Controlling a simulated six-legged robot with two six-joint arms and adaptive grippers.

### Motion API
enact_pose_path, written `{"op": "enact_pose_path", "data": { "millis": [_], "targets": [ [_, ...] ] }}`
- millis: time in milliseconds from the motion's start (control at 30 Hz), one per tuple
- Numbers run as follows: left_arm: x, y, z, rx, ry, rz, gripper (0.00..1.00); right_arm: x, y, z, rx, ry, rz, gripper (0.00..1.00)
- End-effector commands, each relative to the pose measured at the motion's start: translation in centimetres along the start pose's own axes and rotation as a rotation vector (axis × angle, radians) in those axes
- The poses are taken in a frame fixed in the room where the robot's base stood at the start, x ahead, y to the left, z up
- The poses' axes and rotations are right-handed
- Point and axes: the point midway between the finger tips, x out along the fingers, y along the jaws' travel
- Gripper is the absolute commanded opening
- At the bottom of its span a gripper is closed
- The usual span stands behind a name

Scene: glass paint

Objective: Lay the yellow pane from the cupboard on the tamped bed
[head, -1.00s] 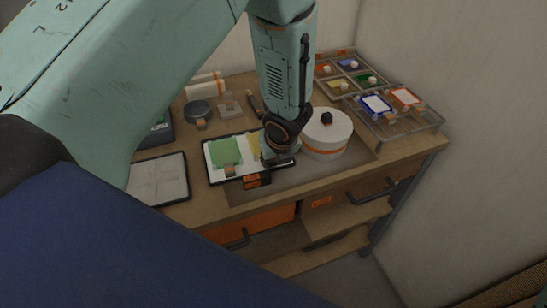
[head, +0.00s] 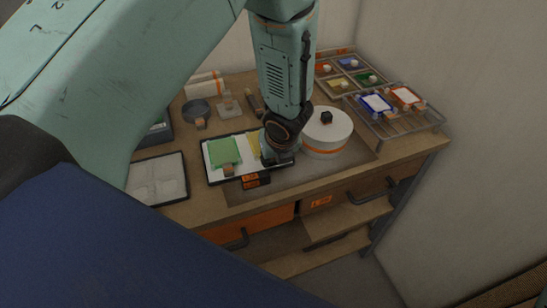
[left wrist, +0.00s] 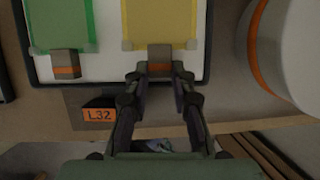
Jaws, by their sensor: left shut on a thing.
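The yellow pane (left wrist: 160,24) is over the right part of a white bed in a black-rimmed tray (left wrist: 105,68). It looks flat, but I cannot tell whether it rests fully on the bed. The green pane (left wrist: 62,24) lies beside it on the left. My left gripper (left wrist: 159,72) is shut on the yellow pane's orange-striped grip block (left wrist: 160,55), at the tray's near edge. In the head view my left gripper (head: 279,160) partly hides the yellow pane (head: 253,144); the green pane (head: 224,151) shows clearly. My right gripper is not in view.
A white round drum with an orange band (head: 327,134) stands close right of my gripper. Another black-framed tray (head: 157,181) lies to the left. A rack with coloured panes (head: 398,116) is at the right. Drawers (head: 345,219) stand open below the bench.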

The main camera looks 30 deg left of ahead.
Motion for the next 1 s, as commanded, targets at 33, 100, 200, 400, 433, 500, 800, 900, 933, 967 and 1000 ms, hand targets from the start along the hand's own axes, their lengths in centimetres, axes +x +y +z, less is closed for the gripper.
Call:
{"op": "enact_pose_path", "data": {
  "millis": [33, 100, 200, 400, 433, 500, 800, 900, 933, 967, 1000],
  "targets": [
    [-0.03, 0.0, 0.01, 0.0, 0.0, 0.0, 0.0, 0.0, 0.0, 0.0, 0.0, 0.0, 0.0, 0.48],
    [-0.04, 0.0, 0.02, 0.0, 0.0, 0.0, 0.0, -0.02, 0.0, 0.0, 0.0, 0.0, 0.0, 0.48],
    [-0.04, 0.0, 0.02, 0.0, 0.0, 0.0, 0.0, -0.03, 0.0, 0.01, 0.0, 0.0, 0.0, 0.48],
    [-0.04, 0.01, 0.01, 0.0, 0.0, 0.0, 0.28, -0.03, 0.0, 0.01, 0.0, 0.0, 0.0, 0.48],
    [-0.04, 0.01, 0.01, 0.0, 0.0, 0.0, 0.3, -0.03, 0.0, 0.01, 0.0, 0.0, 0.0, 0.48],
    [-0.03, 0.01, 0.01, 0.0, 0.0, 0.0, 0.36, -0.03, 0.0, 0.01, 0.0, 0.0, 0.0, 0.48],
    [-0.02, 0.02, -0.01, 0.0, 0.0, 0.0, 0.5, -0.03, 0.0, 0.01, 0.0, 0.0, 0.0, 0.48],
    [-0.02, 0.03, -0.02, 0.0, 0.001, 0.001, 0.5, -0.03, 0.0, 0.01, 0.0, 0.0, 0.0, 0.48],
    [-0.03, 0.03, -0.02, 0.0, 0.001, 0.001, 0.5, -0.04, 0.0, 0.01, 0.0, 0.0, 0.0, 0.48],
    [-0.06, 0.03, -0.01, 0.0, 0.001, 0.001, 0.5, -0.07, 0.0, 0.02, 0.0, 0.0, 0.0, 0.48],
    [-0.14, 0.03, 0.03, 0.0, 0.001, 0.001, 0.5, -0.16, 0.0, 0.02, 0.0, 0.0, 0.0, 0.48]
  ]
}}
